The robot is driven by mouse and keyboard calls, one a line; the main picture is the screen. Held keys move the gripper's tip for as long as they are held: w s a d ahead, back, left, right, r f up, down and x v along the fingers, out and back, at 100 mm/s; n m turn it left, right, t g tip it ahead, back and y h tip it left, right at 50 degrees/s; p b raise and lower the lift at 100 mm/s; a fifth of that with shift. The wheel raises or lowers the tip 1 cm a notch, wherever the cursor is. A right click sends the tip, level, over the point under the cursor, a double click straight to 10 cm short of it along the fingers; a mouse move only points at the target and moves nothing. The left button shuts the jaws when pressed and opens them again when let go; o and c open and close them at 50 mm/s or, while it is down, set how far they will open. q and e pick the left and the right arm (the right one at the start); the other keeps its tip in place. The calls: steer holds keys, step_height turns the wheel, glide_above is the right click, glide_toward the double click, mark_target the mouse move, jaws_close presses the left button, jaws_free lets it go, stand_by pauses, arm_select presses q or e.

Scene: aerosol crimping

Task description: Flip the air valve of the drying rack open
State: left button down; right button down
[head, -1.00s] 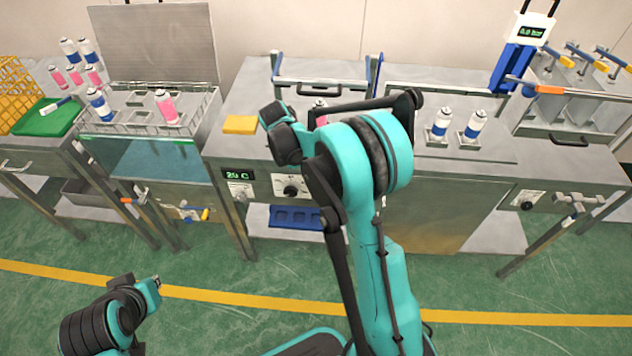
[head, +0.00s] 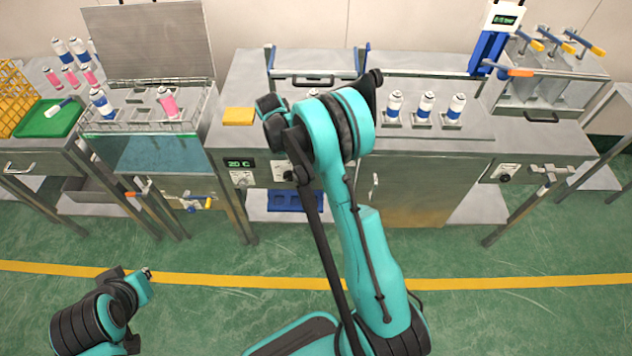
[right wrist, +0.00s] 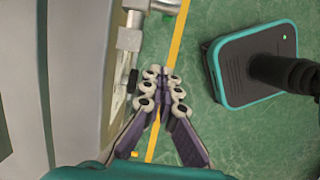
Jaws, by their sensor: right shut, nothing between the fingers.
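In the right wrist view, a silver pipe valve (right wrist: 130,38) with a dark lever (right wrist: 133,82) sticks out from a grey metal front. My right gripper (right wrist: 160,82) is shut and empty, its fingertips just beside the lever; I cannot tell whether they touch. In the head view my right arm hides this gripper, and a small silver part (head: 375,186) shows on the cabinet front beside the arm; I cannot tell whether it belongs to the same valve. My left arm's end (head: 146,274) is low at the left, over the floor; its fingers are not clear.
Another valve with a yellow handle (head: 208,203) is on the left station's front, and a silver valve (head: 548,172) is at the right. Several white-and-blue cans (head: 426,104) stand on the middle top. The green floor is open.

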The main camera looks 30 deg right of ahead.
steer(key=shift+f, duration=0.1)
steer(key=s+d+f+b, duration=0.3)
steer(key=d+f+b, duration=0.1)
steer(key=f, duration=0.5)
steer(key=shift+s+d+f+b, duration=0.25)
steer(key=shift+d+b, duration=0.1)
steer(key=shift+d, duration=0.35)
steer(key=shift+s+d+f+b, duration=0.3)
steer(key=shift+d+f+b, duration=0.05)
steer(key=shift+d+b, duration=0.25)
steer(key=shift+s+d+f+g+h+b, duration=0.1)
steer(key=shift+s+d+g+h+b, duration=0.15)
steer(key=shift+d+h+b, duration=0.2)
stand_by(0.3)
steer(key=shift+d+g+h, duration=0.15)
steer(key=shift+g+h, duration=0.1)
stand_by(2.5)
